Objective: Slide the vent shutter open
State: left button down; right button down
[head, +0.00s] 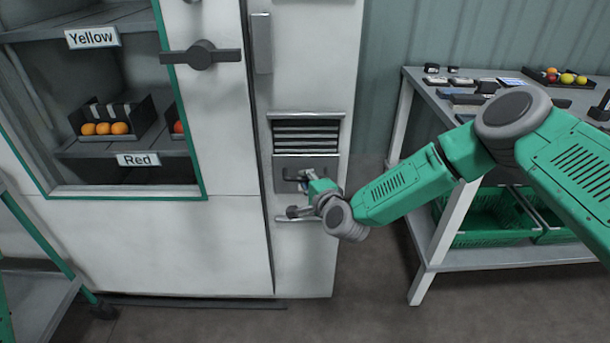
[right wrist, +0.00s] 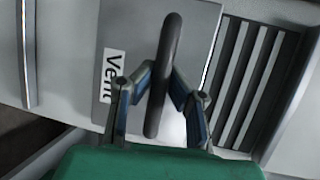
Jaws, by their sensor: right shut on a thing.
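The vent shutter (head: 310,162) is a grey plate on the narrow white panel of the cabinet. Dark louvre slats (head: 306,135) show above it, uncovered. In the right wrist view the shutter (right wrist: 200,30) carries a "Vent" label (right wrist: 111,80) and a dark bar handle (right wrist: 168,60), with the slats (right wrist: 250,85) beside it. My right gripper (head: 303,182) is at the shutter in the head view. In the right wrist view its fingers (right wrist: 165,100) are closed around the handle from both sides. My left gripper is not in view.
A tall white cabinet with a glazed section holds oranges (head: 105,128) behind labels "Yellow" and "Red". A door lever (head: 201,55) sticks out at the upper left. A table (head: 440,105) with small items and green crates (head: 490,215) stands at right, behind my right arm.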

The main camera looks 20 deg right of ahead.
aim_at(300, 193)
notch_tip(300, 193, down, 8)
jog(key=b, duration=0.4)
jog(key=shift+s+r, duration=0.1)
jog(key=shift+r, duration=0.15)
jog(key=shift+s+f, duration=0.1)
jog(key=shift+f, duration=0.1)
jog(key=c, duration=1.5)
grip_release()
jog(key=shift+c, duration=0.2)
jog(key=shift+d, duration=0.1)
jog(key=shift+s+r, duration=0.15)
jog(key=shift+r, duration=0.05)
jog(key=v, duration=1.1)
jog(key=shift+s, duration=0.25)
